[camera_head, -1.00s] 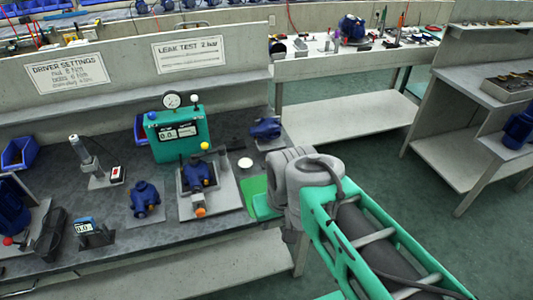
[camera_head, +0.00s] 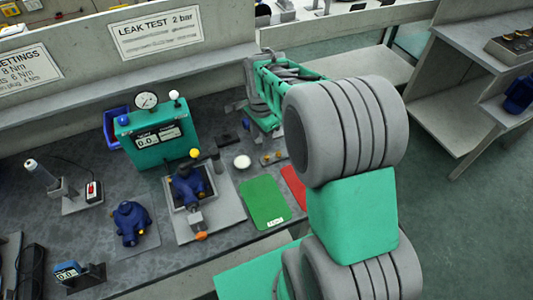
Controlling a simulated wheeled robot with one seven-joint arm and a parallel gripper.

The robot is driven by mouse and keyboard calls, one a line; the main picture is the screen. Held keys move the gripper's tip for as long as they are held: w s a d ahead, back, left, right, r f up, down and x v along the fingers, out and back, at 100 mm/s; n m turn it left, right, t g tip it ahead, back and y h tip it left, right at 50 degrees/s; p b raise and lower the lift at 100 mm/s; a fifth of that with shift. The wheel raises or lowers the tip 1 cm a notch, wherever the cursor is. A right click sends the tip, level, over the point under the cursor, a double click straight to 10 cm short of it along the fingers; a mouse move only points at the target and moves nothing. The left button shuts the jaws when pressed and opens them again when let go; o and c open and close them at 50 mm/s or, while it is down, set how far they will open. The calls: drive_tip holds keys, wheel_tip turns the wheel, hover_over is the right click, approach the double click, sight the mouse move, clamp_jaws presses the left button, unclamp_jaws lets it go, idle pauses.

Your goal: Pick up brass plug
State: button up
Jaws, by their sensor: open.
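Small brass-coloured pieces (camera_head: 272,157) lie on a little plate to the right of the round white dish, towards the bench's right end. They are too small to tell which one is the brass plug. My arm arches over from the right, and its far end, with my gripper (camera_head: 246,107), is above the bench behind these pieces. The gripper is small and partly hidden by my arm. It is open, with nothing visible in it and apart from the brass pieces.
A green mat (camera_head: 264,203) and a red mat (camera_head: 294,186) lie in front. A blue pump in a fixture (camera_head: 188,187), a green leak tester (camera_head: 158,133) and another blue pump (camera_head: 130,222) stand to the left. The white dish (camera_head: 242,161) is nearby.

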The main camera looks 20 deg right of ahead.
sight(267, 157)
drive_tip(key=d+f+m, duration=0.1)
drive_tip(key=f+m, duration=0.1)
drive_tip(key=w+d+f+m, duration=0.1)
drive_tip(key=f, duration=0.1)
drive_tip(key=w+d+f+m, duration=0.1)
drive_tip(key=f+m, duration=0.1)
drive_tip(key=shift+w+f+m+g, duration=0.1)
drive_tip(key=shift+w+m+g, duration=0.05)
drive_tip(key=shift+m+g, duration=0.2)
drive_tip(key=f, duration=0.2)
drive_tip(key=f+p, duration=0.1)
drive_tip(key=f, duration=0.2)
drive_tip(key=w+f, duration=0.1)
drive_tip(key=f, duration=0.1)
drive_tip(key=shift+d+f+p, duration=0.15)
drive_tip(key=shift+p, duration=0.15)
drive_tip(key=shift+c, duration=0.4)
clamp_jaws()
